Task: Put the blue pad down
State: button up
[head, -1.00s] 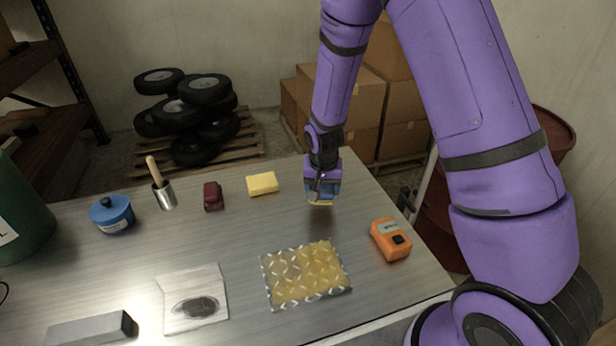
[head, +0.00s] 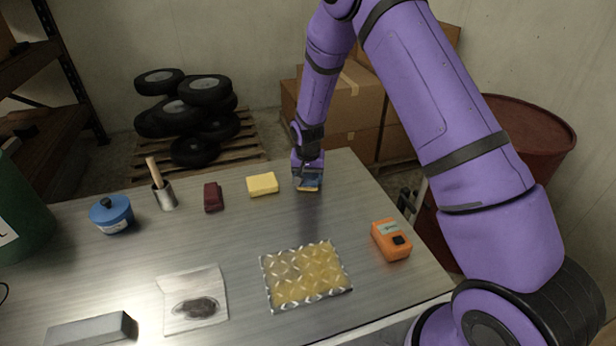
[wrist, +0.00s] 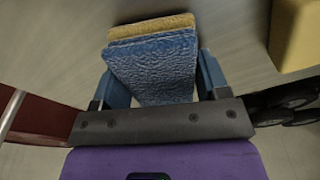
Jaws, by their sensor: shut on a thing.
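The blue pad (wrist: 153,65) is in my gripper in the wrist view, with a tan layer along its far edge. My gripper (head: 308,185) is shut on it, one finger on each side. In the head view the blue pad (head: 310,182) shows just below the fingers, at the back right of the metal table (head: 230,245), right of the yellow block (head: 262,184). It is low over the table; I cannot tell whether it touches.
The yellow block also shows at the wrist view's upper right (wrist: 297,35). A dark red block (head: 213,197), a metal cup with a brush (head: 165,195) and a blue pot (head: 112,214) stand farther left. A patterned yellow sheet (head: 306,274) and an orange meter (head: 391,239) lie nearer. Table between is clear.

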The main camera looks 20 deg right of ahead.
jog(key=shift+f, duration=0.2)
jog(key=o, duration=0.9)
notch_tip(320, 180, up, 12)
jog(key=s+r, duration=0.1)
notch_tip(320, 180, up, 12)
jog(key=t, duration=0.1)
send_over(308, 178)
jog(key=s+d, duration=0.2)
jog(key=s, duration=0.4)
jog(key=s+d+r+n+t, duration=0.1)
jog(key=s+d+r+n, duration=0.15)
jog(key=s+r, duration=0.7)
jog(key=s+d+r+n+t, duration=0.1)
jog(key=s+r, duration=0.2)
jog(key=s, duration=0.8)
jog(key=s+d+r+n+t, duration=0.1)
jog(key=s+d+r, duration=0.1)
jog(key=s, duration=0.9)
jog(key=shift+r+y, duration=0.3)
jog(key=shift+r, duration=0.5)
